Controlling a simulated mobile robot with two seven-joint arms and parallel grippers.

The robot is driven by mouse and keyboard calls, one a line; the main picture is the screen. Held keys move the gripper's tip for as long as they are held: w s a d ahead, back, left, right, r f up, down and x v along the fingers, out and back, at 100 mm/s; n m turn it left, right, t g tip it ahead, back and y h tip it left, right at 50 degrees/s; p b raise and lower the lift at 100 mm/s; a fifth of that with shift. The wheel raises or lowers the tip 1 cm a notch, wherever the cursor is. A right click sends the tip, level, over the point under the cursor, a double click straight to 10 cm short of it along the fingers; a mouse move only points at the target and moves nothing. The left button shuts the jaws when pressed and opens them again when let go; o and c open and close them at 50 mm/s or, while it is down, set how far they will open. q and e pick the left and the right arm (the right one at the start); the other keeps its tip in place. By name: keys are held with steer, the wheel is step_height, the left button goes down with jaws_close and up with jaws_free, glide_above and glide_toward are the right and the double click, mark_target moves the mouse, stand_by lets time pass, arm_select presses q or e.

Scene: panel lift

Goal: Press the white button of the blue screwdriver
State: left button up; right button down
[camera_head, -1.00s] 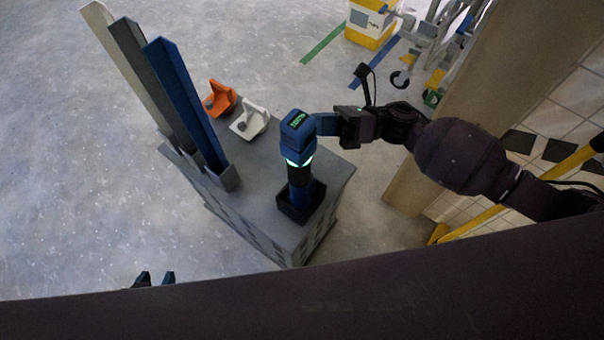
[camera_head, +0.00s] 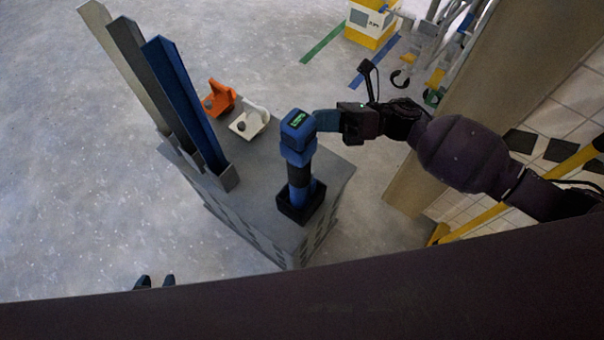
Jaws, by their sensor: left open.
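The blue screwdriver (camera_head: 299,150) stands upright in a black holder (camera_head: 302,208) on a grey cabinet. Its blue head has a small display with green marks, and its middle is dark. I cannot make out its white button. My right gripper (camera_head: 322,121) comes in from the right, with its blue fingers at the right side of the screwdriver's head. I cannot tell whether they touch it or whether they are shut. My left gripper (camera_head: 155,281) shows only as two dark fingertips, apart and empty, low at the left, far from the screwdriver.
The grey cabinet (camera_head: 258,190) also bears an orange bracket (camera_head: 220,98), a white bracket (camera_head: 248,122) and tall blue, grey and whitish profiles at its left edge. A brown panel (camera_head: 500,110) stands behind my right arm. Floor at left is clear.

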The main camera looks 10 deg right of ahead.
arm_select(q)
steer(key=f, duration=0.1)
steer(key=s+f+b, duration=0.1)
steer(key=f+b, duration=0.1)
steer(key=shift+s+g, duration=0.35)
steer(key=shift+g, duration=0.05)
arm_select(e)
steer(key=w+d, duration=0.4)
steer(key=shift+w+d, duration=0.15)
